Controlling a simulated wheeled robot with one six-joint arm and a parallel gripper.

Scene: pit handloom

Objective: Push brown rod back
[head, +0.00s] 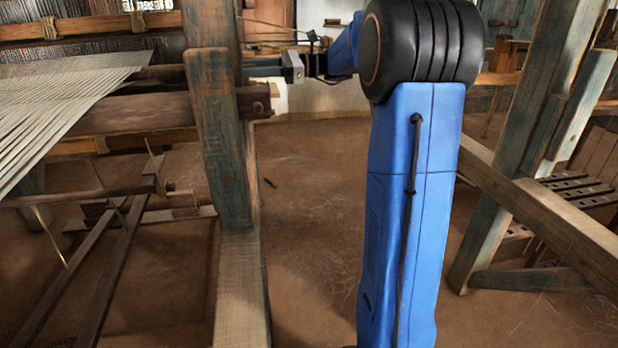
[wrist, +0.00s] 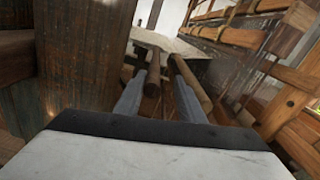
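In the wrist view the two grey fingers of my gripper (wrist: 159,75) stand apart, with a clear gap between their tips. A brown rod (wrist: 153,74) shows in that gap, close to the left finger. A second brown round bar (wrist: 191,84) lies just right of the right finger. I cannot tell whether a finger touches either one. In the head view my gripper (head: 264,71) points left at the loom's upright post, and its tips are hidden behind the post. A dark brown rod (head: 158,73) runs left of the post, above a thicker round beam (head: 145,113).
The blue-green wooden post (head: 219,140) stands close to my gripper; a wide post (wrist: 75,60) fills the wrist view's left side. Pale warp threads (head: 60,90) stretch at left. A slanted timber frame (head: 545,200) stands at right. The earth floor (head: 305,200) between is mostly clear.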

